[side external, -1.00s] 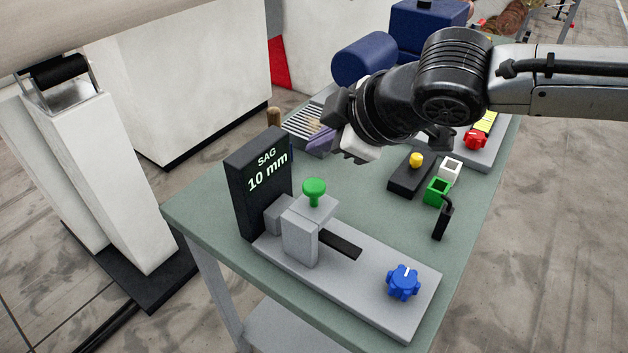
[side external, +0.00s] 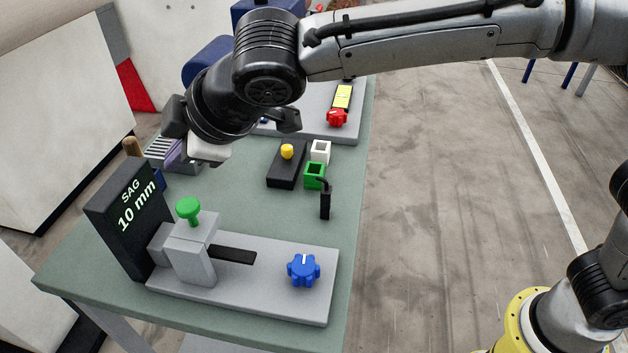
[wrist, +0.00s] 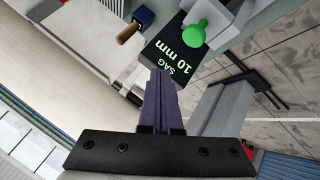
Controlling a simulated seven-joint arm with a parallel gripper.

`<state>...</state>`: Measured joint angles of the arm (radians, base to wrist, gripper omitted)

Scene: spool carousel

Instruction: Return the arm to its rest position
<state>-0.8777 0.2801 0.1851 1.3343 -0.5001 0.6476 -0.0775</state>
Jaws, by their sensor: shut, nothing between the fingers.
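My gripper (side external: 176,158) hangs above the far left part of the green table (side external: 90,235), behind the sag gauge and clear of it. Its purple fingers also show in the wrist view (wrist: 161,88), closed together with nothing between them. The sag gauge is a black block (side external: 128,215) reading "SAG 10 mm", beside a grey fixture (side external: 192,255) with a green knob (side external: 188,209). In the wrist view, the gauge (wrist: 172,55) and green knob (wrist: 203,34) lie just beyond the fingertips. My arm reaches in from the upper right.
A blue knob (side external: 303,269) sits on the fixture's base. A black box with a yellow button (side external: 287,151), white (side external: 320,151) and green (side external: 314,175) square holders and a small black tool (side external: 325,204) stand mid-table. A red knob (side external: 337,118) is farther back. Open floor lies right.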

